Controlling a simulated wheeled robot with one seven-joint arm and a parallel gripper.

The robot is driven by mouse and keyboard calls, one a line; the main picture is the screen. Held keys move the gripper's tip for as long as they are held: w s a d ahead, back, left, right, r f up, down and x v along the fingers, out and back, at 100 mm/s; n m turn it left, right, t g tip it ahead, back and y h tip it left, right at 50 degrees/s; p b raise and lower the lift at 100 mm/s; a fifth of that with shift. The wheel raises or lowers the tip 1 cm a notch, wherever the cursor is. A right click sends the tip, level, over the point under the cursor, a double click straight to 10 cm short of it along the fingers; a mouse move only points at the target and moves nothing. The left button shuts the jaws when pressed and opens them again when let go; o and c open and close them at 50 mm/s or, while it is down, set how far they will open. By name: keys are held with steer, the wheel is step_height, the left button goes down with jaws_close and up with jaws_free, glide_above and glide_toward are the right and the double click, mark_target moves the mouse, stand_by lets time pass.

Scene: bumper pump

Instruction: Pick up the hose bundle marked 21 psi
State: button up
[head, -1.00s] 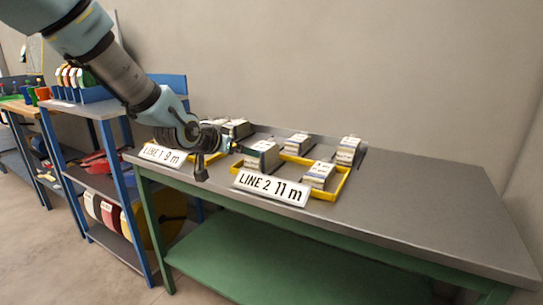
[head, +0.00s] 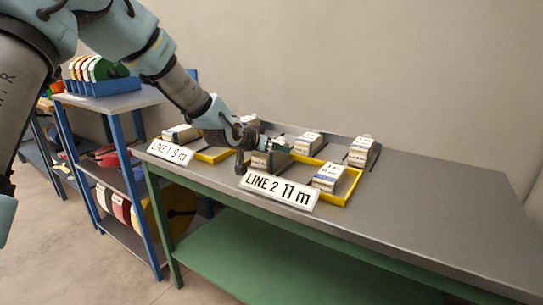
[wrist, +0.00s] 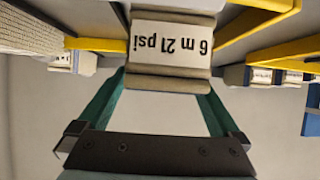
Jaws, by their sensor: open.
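The hose bundle marked "6 m 21 psi" (wrist: 172,45) shows in the wrist view, its white label upside down, at the top centre. In the head view it appears to be the bundle (head: 260,160) at the left of the yellow tray behind the LINE 2 sign, partly hidden by my arm. My gripper (wrist: 163,88) is open, with one green finger on each side of the bundle's near end. Whether the fingers touch it, I cannot tell. In the head view my gripper (head: 270,146) is at the bundle, and its tips are partly hidden.
A yellow tray (head: 352,190) holds another labelled bundle (head: 328,176) on the right. More bundles (head: 308,143) stand behind on grey holders. The LINE 2 11 m sign (head: 279,190) and LINE 1 9 m sign (head: 170,152) stand in front. The bench's right side (head: 440,200) is clear.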

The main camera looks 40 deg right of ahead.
steer(key=x, duration=0.3)
steer(key=shift+w+d, duration=0.15)
steer(key=shift+d, duration=0.05)
jaws_close()
stand_by(0.7)
steer(key=shift+r, duration=0.1)
